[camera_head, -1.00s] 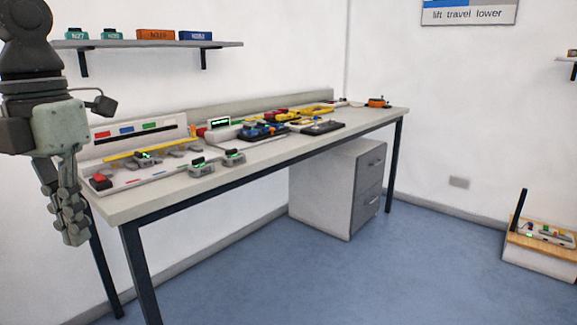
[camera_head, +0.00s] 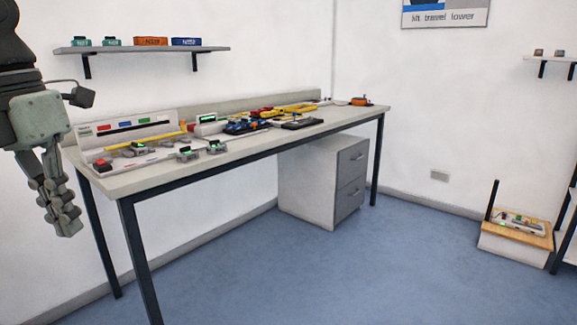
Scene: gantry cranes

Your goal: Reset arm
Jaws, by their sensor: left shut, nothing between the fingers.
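My left gripper (camera_head: 68,222) hangs at the left edge of the head view, pointing down. Its fingers are together and hold nothing. It is in front of and left of the workbench (camera_head: 200,167), apart from it. My left arm comes in from the upper left corner. My right gripper is not in view.
The bench carries a white panel (camera_head: 127,131), small grey devices and blue and yellow parts. A drawer cabinet (camera_head: 305,185) stands under it. A wall shelf (camera_head: 130,49) holds several small boxes. A low box (camera_head: 515,243) stands at the right. The blue floor between is clear.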

